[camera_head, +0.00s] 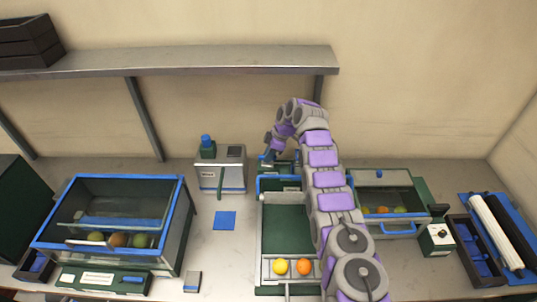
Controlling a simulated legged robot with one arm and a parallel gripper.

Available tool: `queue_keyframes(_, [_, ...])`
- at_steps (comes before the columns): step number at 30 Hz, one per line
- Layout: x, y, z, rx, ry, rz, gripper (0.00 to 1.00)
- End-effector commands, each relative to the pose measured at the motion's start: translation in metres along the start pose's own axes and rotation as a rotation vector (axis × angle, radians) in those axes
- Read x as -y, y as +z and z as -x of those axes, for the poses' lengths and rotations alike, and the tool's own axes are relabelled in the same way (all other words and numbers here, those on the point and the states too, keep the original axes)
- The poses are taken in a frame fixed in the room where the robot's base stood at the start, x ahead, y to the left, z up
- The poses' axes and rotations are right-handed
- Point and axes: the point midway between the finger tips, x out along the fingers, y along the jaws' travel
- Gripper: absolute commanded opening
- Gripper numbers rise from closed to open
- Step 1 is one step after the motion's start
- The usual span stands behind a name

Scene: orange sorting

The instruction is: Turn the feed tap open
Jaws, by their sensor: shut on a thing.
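My gripper (270,148) reaches down over the back of the green sorting tray (284,217), in the middle of the bench. It is shut on a small blue part that I take to be the handle of the feed tap (265,161). The fingertips and most of the tap are small and partly hidden by the gripper, so the handle's angle cannot be told. A yellow fruit (280,267) and an orange fruit (304,266) lie at the front of the tray. My arm covers the tray's right side.
A glass-fronted bin (180,225) with several fruits stands left. A blue-handled bin (398,229) is on the right, beside a small control box (436,240). A shelf (170,63) runs behind.

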Motion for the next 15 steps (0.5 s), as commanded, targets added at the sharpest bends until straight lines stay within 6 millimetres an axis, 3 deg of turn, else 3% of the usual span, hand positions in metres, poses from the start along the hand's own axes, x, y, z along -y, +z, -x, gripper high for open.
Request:
queue_keyframes(9, [-0.0006, 0.0011, -0.0005, 0.001, 0.002, 0.0, 0.0])
queue_keyframes(10, [-0.0007, 0.0011, -0.0004, 0.001, 0.002, 0.0, 0.2])
queue_keyframes(15, [-0.0002, 0.0009, -0.0001, 0.001, 0.001, 0.0, 0.36])
